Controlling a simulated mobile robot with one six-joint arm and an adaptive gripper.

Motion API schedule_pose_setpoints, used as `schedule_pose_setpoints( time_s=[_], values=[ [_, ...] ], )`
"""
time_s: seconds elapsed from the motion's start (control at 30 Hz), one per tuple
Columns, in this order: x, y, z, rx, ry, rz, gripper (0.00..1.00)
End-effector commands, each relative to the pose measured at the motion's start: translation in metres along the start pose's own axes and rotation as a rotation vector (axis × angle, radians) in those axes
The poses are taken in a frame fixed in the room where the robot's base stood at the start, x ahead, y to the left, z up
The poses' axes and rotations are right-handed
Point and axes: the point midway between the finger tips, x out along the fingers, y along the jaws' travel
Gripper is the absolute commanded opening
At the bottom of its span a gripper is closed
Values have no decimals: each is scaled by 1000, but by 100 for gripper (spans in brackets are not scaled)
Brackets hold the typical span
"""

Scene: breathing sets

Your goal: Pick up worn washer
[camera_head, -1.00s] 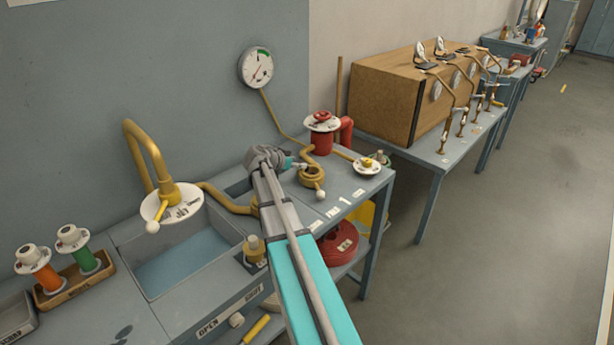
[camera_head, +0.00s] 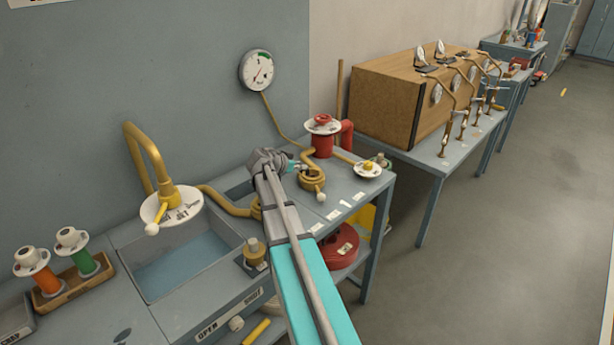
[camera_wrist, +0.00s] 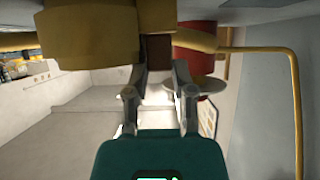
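I cannot clearly make out a worn washer. A brass fitting with a round body (camera_head: 314,182) sits on the bench right of the sink. My gripper (camera_head: 299,166) is just behind and left of it in the head view, and my arm hides part of that area. In the wrist view my gripper (camera_wrist: 160,72) has its two fingers apart. A dark brown patch (camera_wrist: 157,52) shows between the fingertips; I cannot tell whether it is the washer or something behind, or whether the fingers touch it. Large brass parts (camera_wrist: 90,40) fill the upper left there.
A red valve (camera_head: 322,140) with a white disc stands close behind my gripper, with a brass pipe (camera_wrist: 296,100) beside it in the wrist view. A white dish (camera_head: 367,170) is at the bench's right end. The sink (camera_head: 180,265) and brass tap (camera_head: 148,160) are left.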

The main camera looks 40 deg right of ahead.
Motion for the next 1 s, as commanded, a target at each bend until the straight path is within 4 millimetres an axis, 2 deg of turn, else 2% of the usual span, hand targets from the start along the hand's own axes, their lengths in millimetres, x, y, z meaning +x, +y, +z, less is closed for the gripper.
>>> schedule_pose_setpoints(
  time_s=[0.03,0.1,0.13,0.63,1.0],
  values=[
    [0,0,0,0,0,0,14],
    [0,0,0,0,0,1,1],
    [0,0,0,0,0,1,0],
    [-2,1,-5,0,0,1,0],
    [-14,1,-28,1,0,1,0]
  ],
)
